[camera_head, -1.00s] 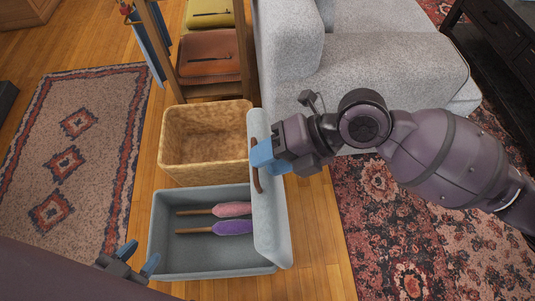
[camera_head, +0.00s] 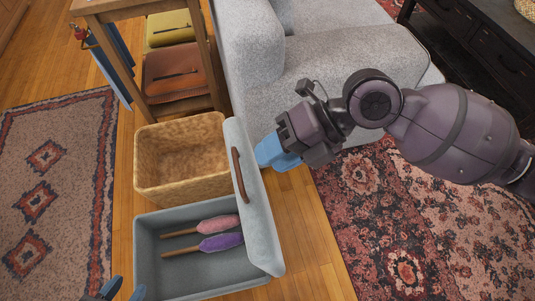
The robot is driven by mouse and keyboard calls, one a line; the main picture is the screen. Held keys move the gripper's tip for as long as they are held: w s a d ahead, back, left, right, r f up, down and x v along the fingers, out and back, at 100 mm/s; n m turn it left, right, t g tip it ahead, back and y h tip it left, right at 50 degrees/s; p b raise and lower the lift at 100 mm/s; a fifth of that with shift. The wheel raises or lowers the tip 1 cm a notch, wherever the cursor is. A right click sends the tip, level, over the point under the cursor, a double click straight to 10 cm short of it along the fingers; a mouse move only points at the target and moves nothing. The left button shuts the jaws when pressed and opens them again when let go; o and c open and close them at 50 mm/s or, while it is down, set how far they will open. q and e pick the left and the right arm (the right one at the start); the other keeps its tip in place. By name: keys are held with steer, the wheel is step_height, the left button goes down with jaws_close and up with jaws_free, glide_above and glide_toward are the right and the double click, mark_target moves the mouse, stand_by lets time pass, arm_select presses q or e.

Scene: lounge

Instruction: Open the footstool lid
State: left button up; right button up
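The footstool (camera_head: 143,262) is a grey box at the bottom centre, open at the top. Two dusters lie inside it, one pink (camera_head: 217,224) and one purple (camera_head: 221,242). Its grey lid (camera_head: 262,222) stands raised along the box's right side, with a brown handle (camera_head: 240,176) on its face. My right gripper (camera_head: 268,155) is just right of the lid, its blue fingers apart from the handle. The gap between those fingers cannot be made out. My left gripper (camera_head: 120,291) is at the bottom edge, partly cut off, with its fingers spread and empty.
A wicker basket (camera_head: 150,180) stands directly behind the footstool. A wooden shelf (camera_head: 137,75) with folded bags is beyond it. A grey sofa (camera_head: 340,65) is behind my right arm. Rugs lie left (camera_head: 75,155) and right (camera_head: 350,215), with bare wooden floor between.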

arm_select(q)
steer(key=shift+s+f+g+b, duration=0.3)
steer(key=shift+s+f, duration=0.15)
steer(key=shift+f, duration=0.2)
steer(key=shift+s+f+g+b, duration=0.25)
steer(key=shift+s+f, duration=0.2)
steer(key=shift+f, duration=0.2)
arm_select(e)
steer(key=w+d+r, duration=0.1)
steer(key=w+d, duration=0.1)
steer(key=d, duration=0.3)
steer(key=shift+d+r, duration=0.25)
steer(key=shift+d, duration=0.1)
arm_select(q)
steer(key=shift+s+f, duration=0.1)
steer(key=shift+a, duration=0.1)
steer(key=shift+t, duration=0.65)
steer(key=shift+w+r+p, duration=0.5)
steer(key=shift+w+r, duration=0.1)
steer(key=shift+r, duration=0.25)
steer(key=shift+w+r+p, duration=0.5)
steer(key=shift+w+r, duration=0.1)
steer(key=shift+r, duration=0.25)
arm_select(e)
steer(key=v, duration=1.1)
steer(key=shift+r, duration=0.25)
steer(key=shift+a, duration=0.1)
